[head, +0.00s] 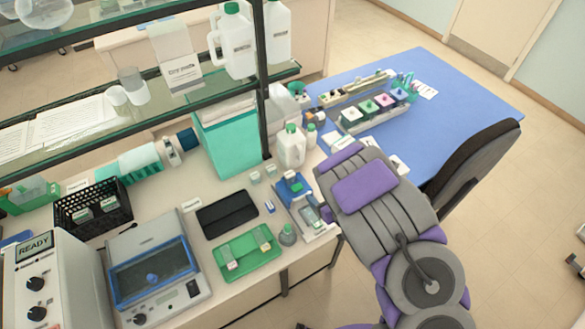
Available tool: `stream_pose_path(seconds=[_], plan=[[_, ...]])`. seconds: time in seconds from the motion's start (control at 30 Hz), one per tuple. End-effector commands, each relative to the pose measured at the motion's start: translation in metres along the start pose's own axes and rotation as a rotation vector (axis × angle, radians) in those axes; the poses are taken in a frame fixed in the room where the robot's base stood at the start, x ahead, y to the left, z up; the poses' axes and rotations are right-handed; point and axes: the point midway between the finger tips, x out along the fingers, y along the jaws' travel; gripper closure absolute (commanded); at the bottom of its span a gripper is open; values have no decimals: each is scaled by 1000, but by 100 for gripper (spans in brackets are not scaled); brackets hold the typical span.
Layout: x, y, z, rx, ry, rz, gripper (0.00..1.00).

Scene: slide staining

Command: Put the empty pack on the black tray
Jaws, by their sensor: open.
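The black tray (227,213) lies flat and bare on the bench, left of centre. I cannot tell which pack is the empty one. Small pale packs sit in the green tray (243,268) just in front of it, and pale blocks (256,177) stand behind its right side. A blue holder with a grey base (296,199) stands to the right of the black tray. My gripper (335,165), grey and purple, is over the bench's right edge, right of the blue holder. It is open, and I see nothing held; its fingertips are hard to make out.
A black basket (93,210) and a blue-framed device (152,268) stand left. A teal box (228,135), white jugs and a glass shelf with a dark post are behind. A blue table (450,105) with colored bottles is right, beside a black chair (478,165).

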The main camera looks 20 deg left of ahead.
Motion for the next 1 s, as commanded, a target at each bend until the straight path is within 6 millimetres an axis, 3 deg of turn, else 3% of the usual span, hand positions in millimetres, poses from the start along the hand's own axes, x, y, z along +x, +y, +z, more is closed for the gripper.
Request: stream_pose_path(seconds=[0.2,0.6,1.0], plan=[[5,-22,-1,16,45,-60,32],[32,-24,0,11,46,-58,32],[47,-24,0,12,42,-61,32]])
